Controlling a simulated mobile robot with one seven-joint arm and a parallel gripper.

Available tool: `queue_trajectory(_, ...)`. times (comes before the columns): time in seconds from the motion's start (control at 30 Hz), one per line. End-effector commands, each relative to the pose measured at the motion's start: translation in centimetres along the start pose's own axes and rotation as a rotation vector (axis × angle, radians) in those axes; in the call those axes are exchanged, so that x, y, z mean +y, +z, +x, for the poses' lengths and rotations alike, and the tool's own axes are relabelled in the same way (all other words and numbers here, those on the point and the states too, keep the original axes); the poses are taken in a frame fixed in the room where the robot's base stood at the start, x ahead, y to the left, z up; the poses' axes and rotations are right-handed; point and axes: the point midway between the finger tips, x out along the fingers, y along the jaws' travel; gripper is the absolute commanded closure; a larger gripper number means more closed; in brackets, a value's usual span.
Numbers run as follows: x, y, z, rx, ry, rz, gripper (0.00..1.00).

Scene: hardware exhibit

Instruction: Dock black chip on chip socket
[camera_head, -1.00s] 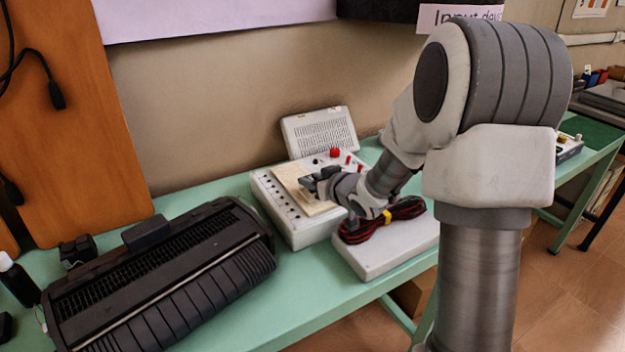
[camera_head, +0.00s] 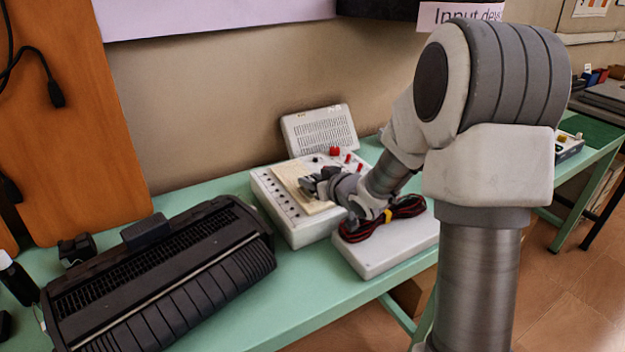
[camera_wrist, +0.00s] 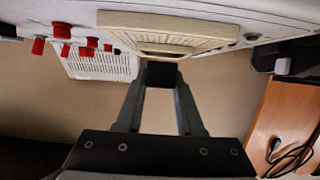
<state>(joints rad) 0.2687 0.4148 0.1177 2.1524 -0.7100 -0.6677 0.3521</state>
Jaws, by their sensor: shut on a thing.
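My gripper (camera_head: 308,186) is over the cream board on top of the white console (camera_head: 296,232). In the wrist view, my gripper (camera_wrist: 161,80) is shut on a small black chip (camera_wrist: 161,74) between its fingertips. The cream board (camera_wrist: 170,24) also shows there, with a recessed slot near its edge. This looks like the chip socket (camera_wrist: 165,49), just beyond the chip. I cannot tell whether the chip touches it. In the head view my gripper hides the chip.
Red knobs (camera_head: 335,151) stand up at the console's back. A white vented box (camera_head: 320,131) leans behind it. A red-black cable bundle (camera_head: 392,218) lies on a white case (camera_head: 385,250) at right. A large black printer (camera_head: 165,275) stands at left.

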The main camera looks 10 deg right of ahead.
Motion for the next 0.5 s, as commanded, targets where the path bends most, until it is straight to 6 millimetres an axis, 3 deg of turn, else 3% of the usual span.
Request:
queue_trajectory(0.47, -0.01, 0.98, 0.41, 0.0, 0.0, 0.0, 1.0)
queue_trajectory(0.5, 0.0, 0.98, 0.41, 0.0, 0.0, 0.0, 0.62)
